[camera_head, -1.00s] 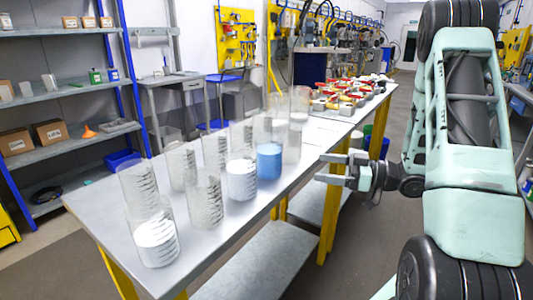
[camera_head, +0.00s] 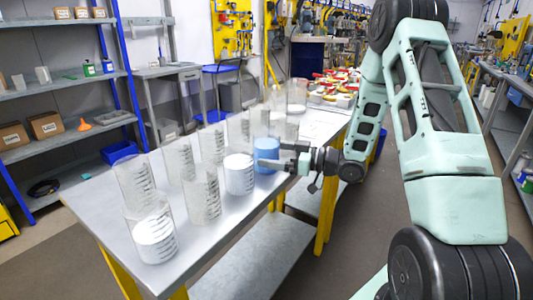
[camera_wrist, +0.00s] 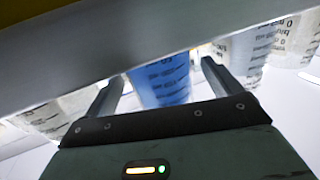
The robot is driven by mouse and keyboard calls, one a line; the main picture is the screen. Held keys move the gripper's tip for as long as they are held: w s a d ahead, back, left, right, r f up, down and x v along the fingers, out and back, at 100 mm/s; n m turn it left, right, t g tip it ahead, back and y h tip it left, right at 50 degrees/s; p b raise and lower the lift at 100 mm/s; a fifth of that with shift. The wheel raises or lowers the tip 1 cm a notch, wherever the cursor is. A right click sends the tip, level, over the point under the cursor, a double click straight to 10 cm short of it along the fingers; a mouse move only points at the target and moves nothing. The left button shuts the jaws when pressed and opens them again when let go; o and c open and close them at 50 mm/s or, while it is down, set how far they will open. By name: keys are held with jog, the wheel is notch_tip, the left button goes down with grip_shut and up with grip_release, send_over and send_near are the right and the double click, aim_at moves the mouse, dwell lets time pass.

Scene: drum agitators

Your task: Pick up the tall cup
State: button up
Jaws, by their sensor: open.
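Several tall clear cups with dark markings stand on the grey table (camera_head: 112,218). One holds blue content (camera_head: 265,146), and it also shows in the wrist view (camera_wrist: 160,82). The cup beside it holds white content (camera_head: 239,178). I cannot tell which one the task calls the tall cup. My gripper (camera_head: 270,155) is open at the table's right edge, close to the blue-filled cup. In the wrist view, that cup appears between the two fingers of my gripper (camera_wrist: 162,84), with visible gaps on both sides. A finger hides part of it in the head view.
Clear cups (camera_head: 205,197) crowd both sides of the blue-filled cup. A front cup (camera_head: 152,236) holds white content. Red and yellow parts (camera_head: 335,88) lie at the table's far end. Shelves (camera_head: 65,80) stand at the left. The aisle on the right is open.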

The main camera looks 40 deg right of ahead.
aim_at(261, 151)
jog(key=shift+x, duration=1.8)
jog(key=c, duration=1.3)
jog(key=shift+r, duration=0.1)
